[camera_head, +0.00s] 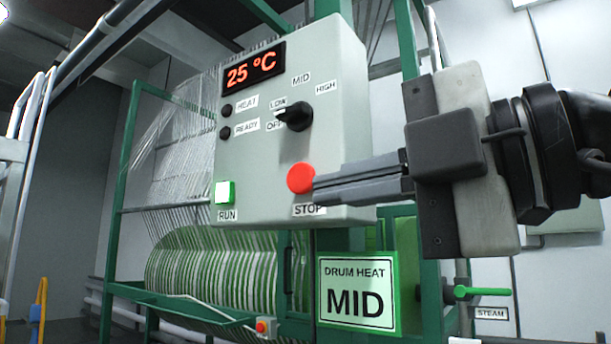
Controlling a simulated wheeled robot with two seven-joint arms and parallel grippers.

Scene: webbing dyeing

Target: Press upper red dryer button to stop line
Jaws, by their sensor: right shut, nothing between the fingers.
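The grey dryer control box (262,160) fills the middle of the head view. Its round red button (300,178), labelled STOP, sits low on the right of the panel. My right gripper (318,187) comes in from the right, shut and empty. Its fingertips are at the right edge of the red button, partly overlapping it in the picture; I cannot tell if they touch it. A second, smaller red button (262,327) sits on a small box lower down, below the drum. My left gripper is not in view.
Below hang a DRUM HEAT MID sign (356,293) and a green steam valve handle (482,291). A green frame and webbing drum (215,270) stand behind.

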